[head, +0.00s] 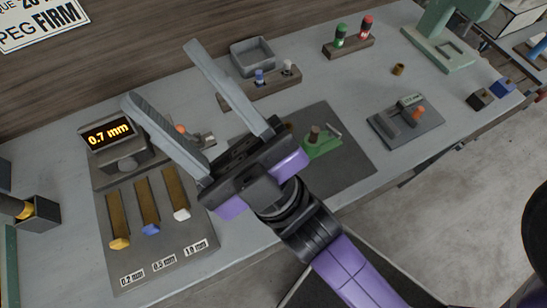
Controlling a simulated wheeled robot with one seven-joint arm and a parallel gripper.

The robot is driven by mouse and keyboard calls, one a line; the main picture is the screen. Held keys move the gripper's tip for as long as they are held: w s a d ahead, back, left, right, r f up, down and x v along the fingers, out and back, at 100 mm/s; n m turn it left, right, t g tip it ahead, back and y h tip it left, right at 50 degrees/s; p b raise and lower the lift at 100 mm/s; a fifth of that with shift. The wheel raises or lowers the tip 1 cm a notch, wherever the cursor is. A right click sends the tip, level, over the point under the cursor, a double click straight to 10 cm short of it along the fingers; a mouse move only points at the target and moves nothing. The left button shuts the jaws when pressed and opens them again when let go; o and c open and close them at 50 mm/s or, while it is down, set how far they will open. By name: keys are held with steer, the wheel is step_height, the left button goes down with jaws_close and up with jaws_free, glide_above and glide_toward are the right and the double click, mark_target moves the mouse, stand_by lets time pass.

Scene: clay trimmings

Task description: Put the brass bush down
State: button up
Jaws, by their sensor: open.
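A small brass-coloured ring-like piece, which looks like the brass bush (398,69), sits on the grey bench top (335,85) at the upper right, apart from other things. My gripper (161,72) is open, its two long grey fingers spread wide and pointing to the upper left. Nothing shows between the fingers. The gripper is well to the left of the brass piece and not touching it. Its wrist hides part of the bench and of the dark mat (345,165).
A gauge block with a 0.7 mm display (107,133) and a labelled three-slot board (150,258) stand at left. A grey tray (252,57), a rack with green and red handles (349,46), a green press (440,40) and a fixture plate (405,125) surround the mat.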

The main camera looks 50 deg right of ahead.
steer(key=s+d+f+m+g+h, duration=0.2)
steer(key=s+d+f+m+g, duration=0.1)
steer(key=f, duration=0.6)
steer(key=s+d+f+m+g+h, duration=0.2)
steer(key=s+f+g, duration=0.4)
steer(key=f, duration=0.3)
steer(key=s+d+f+m+g+h, duration=0.2)
steer(key=s+d+f+m+g, duration=0.2)
steer(key=f, duration=0.6)
steer(key=shift+s+d, duration=0.45)
steer(key=shift+s, duration=0.35)
